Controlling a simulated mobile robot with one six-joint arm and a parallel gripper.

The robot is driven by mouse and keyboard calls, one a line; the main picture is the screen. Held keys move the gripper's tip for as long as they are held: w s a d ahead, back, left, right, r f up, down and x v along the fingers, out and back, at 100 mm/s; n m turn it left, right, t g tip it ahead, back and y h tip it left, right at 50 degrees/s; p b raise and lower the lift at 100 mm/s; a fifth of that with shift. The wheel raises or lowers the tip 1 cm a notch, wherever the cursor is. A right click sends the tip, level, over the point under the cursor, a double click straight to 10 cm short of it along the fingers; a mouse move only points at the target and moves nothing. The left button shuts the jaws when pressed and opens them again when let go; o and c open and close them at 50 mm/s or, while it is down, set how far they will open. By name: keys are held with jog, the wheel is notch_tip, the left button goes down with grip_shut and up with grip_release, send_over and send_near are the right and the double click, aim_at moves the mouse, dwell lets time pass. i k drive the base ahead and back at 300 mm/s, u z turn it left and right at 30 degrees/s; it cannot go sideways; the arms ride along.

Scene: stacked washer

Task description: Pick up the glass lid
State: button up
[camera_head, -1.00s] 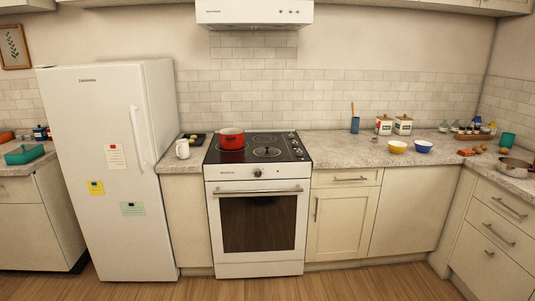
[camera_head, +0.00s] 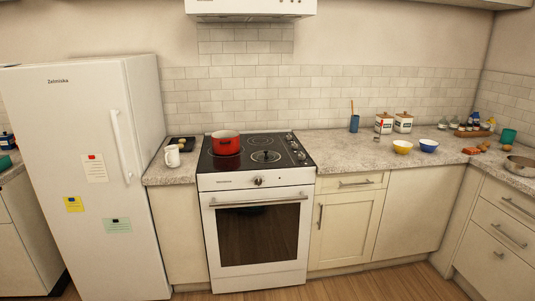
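What looks like the glass lid (camera_head: 265,156) lies flat on the front right of the black stove top (camera_head: 285,151), a clear disc with a small knob in its middle. It is small and hard to tell from the burner under it. A red pot (camera_head: 226,144) stands just to its left on the stove top, apart from it. My gripper is not in view.
The white oven (camera_head: 258,240) stands below the stove top. A white mug (camera_head: 172,156) is on the counter left of it. Yellow (camera_head: 402,147) and blue (camera_head: 428,146) bowls stand right. The white fridge (camera_head: 90,180) is far left. Floor shows in front of the oven.

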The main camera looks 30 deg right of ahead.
aim_at(265, 156)
jog(key=z, duration=0.1)
jog(key=i, duration=1.2)
jog(key=u, duration=0.4)
